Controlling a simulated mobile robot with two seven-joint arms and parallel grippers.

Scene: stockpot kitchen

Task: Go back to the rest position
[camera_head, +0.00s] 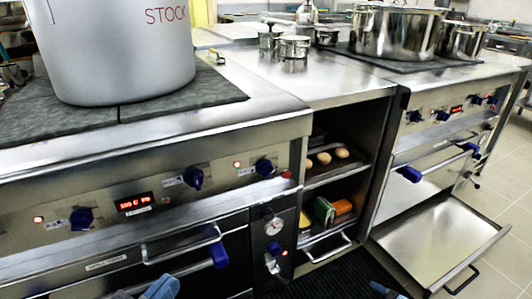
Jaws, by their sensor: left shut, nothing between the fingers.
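My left gripper (152,289) shows at the bottom edge, left of centre, as blue-grey parts cut off by the frame. It is shut, with nothing seen in it. It is in front of the left oven door, low under the handle; I cannot tell the gap between them. A small dark blue part at the bottom edge, right of centre, seems to be my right gripper (385,290). Too little of it shows to tell its state.
A large pot marked STOCK (125,50) stands on the left stove (225,88). Open shelves (345,170) hold eggs and boxes. A flat metal door (440,235) hangs open at right, jutting out low. Steel pots (395,35) stand at the back. Tiled floor is clear at far right.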

